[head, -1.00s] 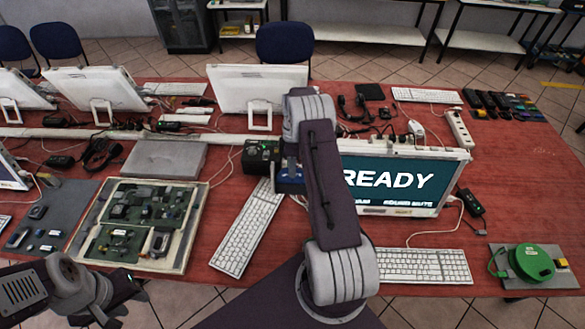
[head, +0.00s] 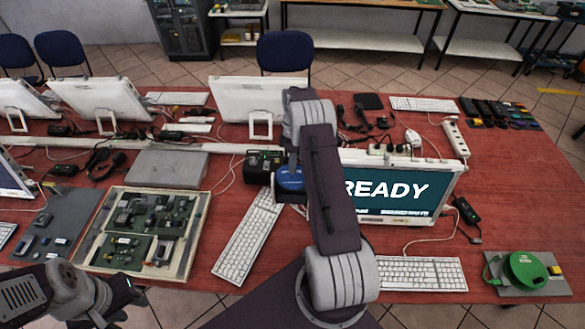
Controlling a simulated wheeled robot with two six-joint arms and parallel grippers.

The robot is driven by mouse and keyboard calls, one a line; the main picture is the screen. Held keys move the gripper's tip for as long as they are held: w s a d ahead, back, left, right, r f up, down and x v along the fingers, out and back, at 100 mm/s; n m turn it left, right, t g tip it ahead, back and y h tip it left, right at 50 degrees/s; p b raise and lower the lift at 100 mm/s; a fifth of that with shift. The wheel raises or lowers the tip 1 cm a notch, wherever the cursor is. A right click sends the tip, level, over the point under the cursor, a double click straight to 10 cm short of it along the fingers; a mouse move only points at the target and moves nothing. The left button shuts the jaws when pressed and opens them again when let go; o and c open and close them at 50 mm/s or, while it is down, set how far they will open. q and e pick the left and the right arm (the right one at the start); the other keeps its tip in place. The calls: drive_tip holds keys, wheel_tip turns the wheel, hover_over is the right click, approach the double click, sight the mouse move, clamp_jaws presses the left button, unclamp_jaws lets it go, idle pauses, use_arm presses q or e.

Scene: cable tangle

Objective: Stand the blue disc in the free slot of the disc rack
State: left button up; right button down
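A blue rounded thing with a pale mark (head: 290,178), seemingly the blue disc, shows beside my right forearm, partly covered by it. A dark box-like thing (head: 262,163), which may be the disc rack, stands just left of it; its slots cannot be made out. My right gripper (head: 288,195) is mostly hidden behind my own arm at the blue thing, so its fingers and any grip do not show. My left gripper (head: 132,295) hangs low at the bottom left, in front of the table edge and away from the box. Its finger gap is unclear.
A monitor reading READY (head: 395,190) stands right of my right arm. A white keyboard (head: 248,238) lies in front of the dark box. A framed circuit board (head: 142,232) lies left. A green reel (head: 527,270) sits far right. Bare red table lies at the right.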

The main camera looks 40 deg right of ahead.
drive_tip(key=a+p+v, duration=0.1)
drive_tip(key=p+v, duration=0.3)
drive_tip(key=v, duration=0.2)
drive_tip(key=shift+d+r, duration=0.3)
drive_tip(key=shift+d, duration=0.25)
drive_tip(key=shift+w, duration=0.1)
